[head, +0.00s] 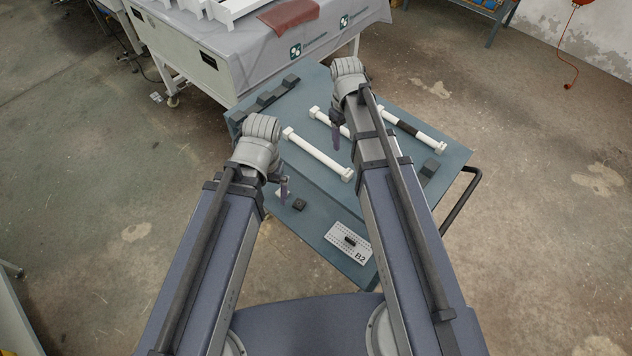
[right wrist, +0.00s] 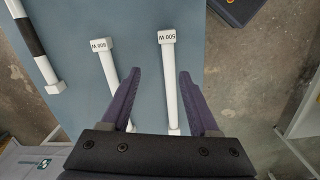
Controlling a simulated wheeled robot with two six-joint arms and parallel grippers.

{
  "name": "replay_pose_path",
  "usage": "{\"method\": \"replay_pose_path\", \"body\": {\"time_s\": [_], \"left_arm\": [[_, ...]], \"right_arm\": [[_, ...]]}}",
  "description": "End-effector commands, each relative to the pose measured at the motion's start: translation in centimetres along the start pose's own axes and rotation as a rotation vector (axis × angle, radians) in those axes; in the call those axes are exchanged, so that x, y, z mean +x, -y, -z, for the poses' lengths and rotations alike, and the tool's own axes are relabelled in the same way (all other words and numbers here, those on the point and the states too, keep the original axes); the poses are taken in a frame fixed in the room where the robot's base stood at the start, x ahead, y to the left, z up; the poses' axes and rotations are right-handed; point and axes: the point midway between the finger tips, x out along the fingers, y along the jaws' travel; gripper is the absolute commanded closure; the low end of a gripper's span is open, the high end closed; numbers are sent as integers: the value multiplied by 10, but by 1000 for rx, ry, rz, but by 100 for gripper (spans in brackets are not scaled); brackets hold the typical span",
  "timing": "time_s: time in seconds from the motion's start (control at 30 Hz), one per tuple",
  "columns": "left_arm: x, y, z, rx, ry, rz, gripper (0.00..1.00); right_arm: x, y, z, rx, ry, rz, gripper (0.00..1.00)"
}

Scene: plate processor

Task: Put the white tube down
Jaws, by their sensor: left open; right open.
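A white tube (head: 318,155) with square end caps lies on the blue-grey cart top (head: 300,180), between my two arms in the head view. A second white tube (head: 324,117) lies behind it, partly hidden by my right arm. My right gripper (head: 336,136) is open above the cart. In the right wrist view, one white tube (right wrist: 170,85) marked "500 W" shows between the open fingers (right wrist: 158,100), nearer the right finger. The other white tube (right wrist: 108,65) shows to the left, partly behind the left finger. My left gripper (head: 284,190) is open and empty near the cart's left edge.
A white tube with a black band (head: 408,128) lies at the cart's right. Dark blocks (head: 268,97) sit at the back left, another small block (head: 299,204) in front. A perforated plate marked B2 (head: 348,243) lies near the front. A grey-covered table (head: 260,50) stands behind.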

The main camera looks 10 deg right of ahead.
Motion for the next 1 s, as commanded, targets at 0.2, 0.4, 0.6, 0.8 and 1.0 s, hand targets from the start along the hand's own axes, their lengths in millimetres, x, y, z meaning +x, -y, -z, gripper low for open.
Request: {"method": "replay_pose_path", "body": {"time_s": [0.2, 0.4, 0.6, 0.8, 1.0], "left_arm": [[0, 0, 0, 0, 0, 0, 0], [0, 0, 0, 0, 0, 0, 0], [0, 0, 0, 0, 0, 0, 0], [6, -1, 0, 0, 0, 0, 0], [7, -1, 0, 0, 0, 0, 12]], "right_arm": [[-2, 127, -56, 105, 14, -35, 39], [-2, 164, -78, 162, 16, -53, 39], [-2, 168, -79, 174, 16, -55, 39], [4, 168, -78, 173, 16, -54, 39], [5, 168, -78, 173, 16, -54, 50]]}}
